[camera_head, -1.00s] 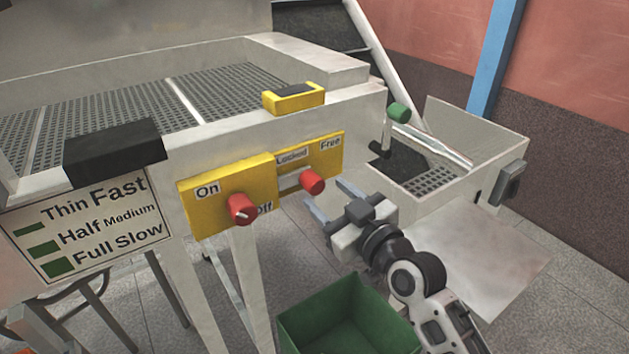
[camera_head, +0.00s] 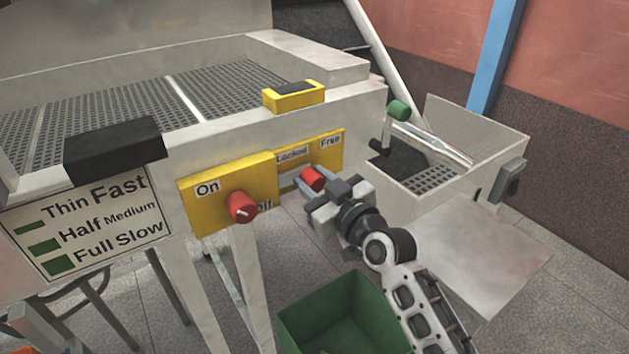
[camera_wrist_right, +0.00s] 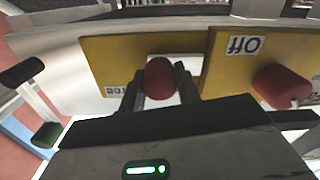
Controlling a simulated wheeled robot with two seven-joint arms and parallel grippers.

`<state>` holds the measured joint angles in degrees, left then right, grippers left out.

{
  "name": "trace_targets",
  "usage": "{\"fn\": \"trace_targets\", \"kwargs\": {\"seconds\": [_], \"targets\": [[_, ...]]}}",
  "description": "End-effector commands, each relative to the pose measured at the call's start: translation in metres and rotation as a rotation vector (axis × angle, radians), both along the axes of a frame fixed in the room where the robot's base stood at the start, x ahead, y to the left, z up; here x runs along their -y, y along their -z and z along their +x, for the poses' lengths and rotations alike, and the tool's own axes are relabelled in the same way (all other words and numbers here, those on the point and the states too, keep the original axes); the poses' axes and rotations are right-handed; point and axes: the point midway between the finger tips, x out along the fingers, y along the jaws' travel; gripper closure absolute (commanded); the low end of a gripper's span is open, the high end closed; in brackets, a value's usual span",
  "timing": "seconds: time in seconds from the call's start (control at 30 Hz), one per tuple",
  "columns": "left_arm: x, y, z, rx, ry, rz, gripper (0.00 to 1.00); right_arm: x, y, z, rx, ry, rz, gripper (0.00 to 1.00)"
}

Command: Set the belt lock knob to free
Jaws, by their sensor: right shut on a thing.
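The red belt lock knob (camera_head: 312,178) sits on a yellow plate (camera_head: 334,157) with the labels "Locked" and "Free". The left gripper is not in view.
A second red knob (camera_head: 241,207) on an On/Off plate (camera_head: 204,208) is close to the left. A green-handled crank (camera_head: 398,111) is to the upper right. A green bin (camera_head: 318,309) stands below my right arm.

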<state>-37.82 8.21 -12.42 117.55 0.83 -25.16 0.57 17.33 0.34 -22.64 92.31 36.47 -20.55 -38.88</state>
Motion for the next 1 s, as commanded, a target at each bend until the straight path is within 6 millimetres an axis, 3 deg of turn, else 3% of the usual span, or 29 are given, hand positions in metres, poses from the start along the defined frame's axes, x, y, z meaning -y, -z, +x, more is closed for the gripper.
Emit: {"fn": "trace_targets", "kwargs": {"seconds": [0.13, 0.27, 0.57, 0.6, 0.67, 1.0], "targets": [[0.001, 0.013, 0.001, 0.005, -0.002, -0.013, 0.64, 0.02, 0.005, 0.013, 0.007, 0.002, -0.008, 1.0], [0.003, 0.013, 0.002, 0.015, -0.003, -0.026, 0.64, 0.034, 0.003, 0.023, 0.003, 0.001, -0.005, 1.0], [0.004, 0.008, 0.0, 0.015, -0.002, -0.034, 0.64, 0.039, 0.0, 0.025, 0.0, 0.004, -0.001, 1.0], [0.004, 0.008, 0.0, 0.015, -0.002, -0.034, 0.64, 0.039, 0.0, 0.025, 0.0, 0.005, -0.001, 0.65], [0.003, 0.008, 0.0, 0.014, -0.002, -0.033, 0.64, 0.039, 0.0, 0.025, 0.0, 0.005, -0.002, 0.48], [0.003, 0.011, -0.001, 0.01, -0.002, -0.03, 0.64, 0.038, 0.001, 0.023, 0.0, 0.002, -0.001, 0.46]]}}
